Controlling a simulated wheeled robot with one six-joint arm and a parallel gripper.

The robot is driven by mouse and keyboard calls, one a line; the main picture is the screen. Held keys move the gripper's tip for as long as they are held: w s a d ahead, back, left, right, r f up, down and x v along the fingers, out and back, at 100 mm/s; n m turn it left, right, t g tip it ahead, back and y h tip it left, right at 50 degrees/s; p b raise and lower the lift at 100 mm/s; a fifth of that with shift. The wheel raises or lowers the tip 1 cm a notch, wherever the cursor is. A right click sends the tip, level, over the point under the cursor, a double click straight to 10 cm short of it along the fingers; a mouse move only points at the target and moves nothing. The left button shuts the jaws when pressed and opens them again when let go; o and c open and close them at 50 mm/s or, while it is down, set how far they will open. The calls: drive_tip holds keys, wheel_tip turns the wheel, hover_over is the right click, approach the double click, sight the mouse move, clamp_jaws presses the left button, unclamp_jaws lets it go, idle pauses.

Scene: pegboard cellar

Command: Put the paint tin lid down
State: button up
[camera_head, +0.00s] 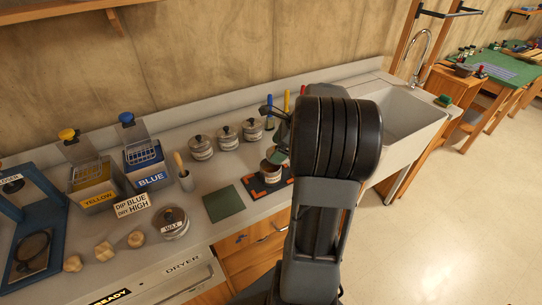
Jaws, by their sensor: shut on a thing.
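My gripper (272,112) shows only in part above the worktop, left of my dark wrist. It is shut on what looks like the paint tin lid (283,131), a small grey-green piece partly hidden by my arm. An open-looking tin (272,171) stands upright below it on a dark mat with orange corner marks (258,194). A flat green square mat (224,203) lies to the left of that mat and is bare.
Several lidded tins (200,147) stand along the back. A sink (408,120) lies right, partly behind my arm.

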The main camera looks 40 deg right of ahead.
drive_tip(key=s+d+r, duration=0.2)
drive_tip(key=s+r, duration=0.1)
drive_tip(key=s, duration=0.2)
drive_tip(key=s+d+r+b, duration=0.1)
drive_tip(key=s+d+r, duration=0.1)
drive_tip(key=s, duration=0.3)
drive_tip(key=shift+d+r, duration=0.35)
drive_tip(key=shift+r, duration=0.5)
